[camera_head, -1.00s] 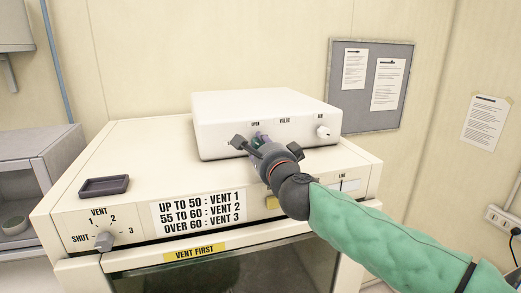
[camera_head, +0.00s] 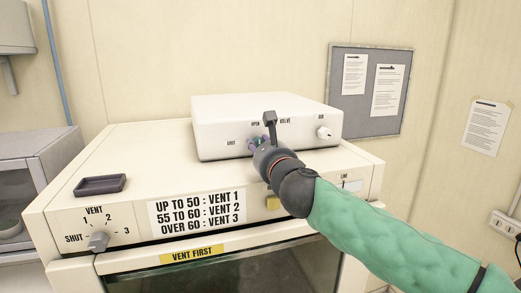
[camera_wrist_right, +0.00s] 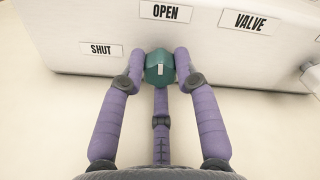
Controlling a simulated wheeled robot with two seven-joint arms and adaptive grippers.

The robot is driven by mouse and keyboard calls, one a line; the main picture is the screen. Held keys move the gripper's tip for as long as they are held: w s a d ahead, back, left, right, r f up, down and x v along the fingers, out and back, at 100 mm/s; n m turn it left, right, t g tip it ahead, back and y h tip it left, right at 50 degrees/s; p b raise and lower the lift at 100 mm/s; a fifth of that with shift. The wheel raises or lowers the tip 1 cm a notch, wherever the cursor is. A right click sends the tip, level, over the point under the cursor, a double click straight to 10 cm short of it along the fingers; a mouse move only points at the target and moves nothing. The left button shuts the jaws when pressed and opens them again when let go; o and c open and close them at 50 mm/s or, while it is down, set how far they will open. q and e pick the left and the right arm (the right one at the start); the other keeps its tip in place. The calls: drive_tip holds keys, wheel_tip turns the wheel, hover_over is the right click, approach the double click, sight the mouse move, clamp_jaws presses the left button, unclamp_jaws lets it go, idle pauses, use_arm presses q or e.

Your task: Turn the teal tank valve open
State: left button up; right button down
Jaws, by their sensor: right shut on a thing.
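The teal tank valve (camera_wrist_right: 160,58) is a small faceted knob on the front of a white box (camera_head: 225,115), with a short upright white mark on its face. SHUT is printed to its left and OPEN above it. I cannot tell for sure which label the mark points at. My right gripper (camera_head: 256,141) is at the knob, and in the wrist view (camera_wrist_right: 159,74) its purple fingers are closed around it from both sides and below. In the head view the gripper mostly hides the knob. My left gripper is not in view.
The white box stands on a cream cabinet (camera_head: 140,140) with a vent dial (camera_head: 98,241) at front left. A dark tray (camera_head: 100,184) lies on the cabinet's left top. Another small white knob (camera_head: 324,133) is on the box's right.

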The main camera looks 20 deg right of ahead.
drive_tip(key=shift+m, duration=0.4)
drive_tip(key=c, duration=1.2)
unclamp_jaws()
drive_tip(key=s, duration=1.2)
drive_tip(key=shift+d, duration=0.15)
drive_tip(key=shift+f, duration=0.1)
